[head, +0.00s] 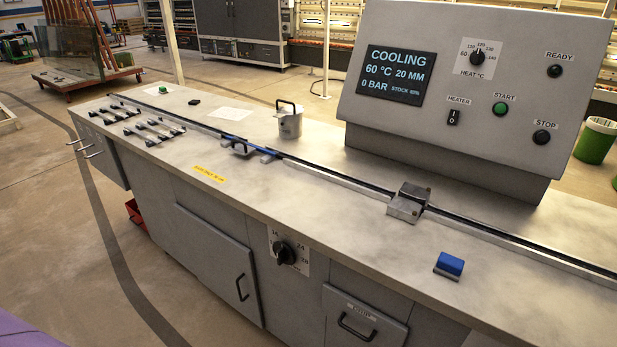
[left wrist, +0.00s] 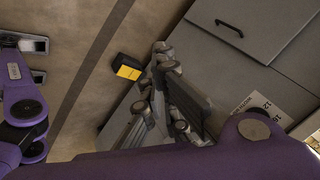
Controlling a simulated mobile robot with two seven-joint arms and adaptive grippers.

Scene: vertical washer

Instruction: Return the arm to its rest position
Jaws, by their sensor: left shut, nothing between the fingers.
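My left gripper (left wrist: 172,92) shows in the left wrist view, shut and empty, low in front of the grey cabinet front (left wrist: 250,45). It touches nothing that I can see. In the head view only a purple piece of my arm shows at the lower left corner; the gripper itself is out of that view. My right gripper is in neither view.
The long grey bench (head: 230,145) carries a metal pot (head: 289,122), a clamp block (head: 408,203), a blue block (head: 449,264) and a control panel (head: 475,85) reading COOLING. Its front has a dial (head: 286,253) and handles (head: 243,289). Floor (head: 50,240) at left is clear.

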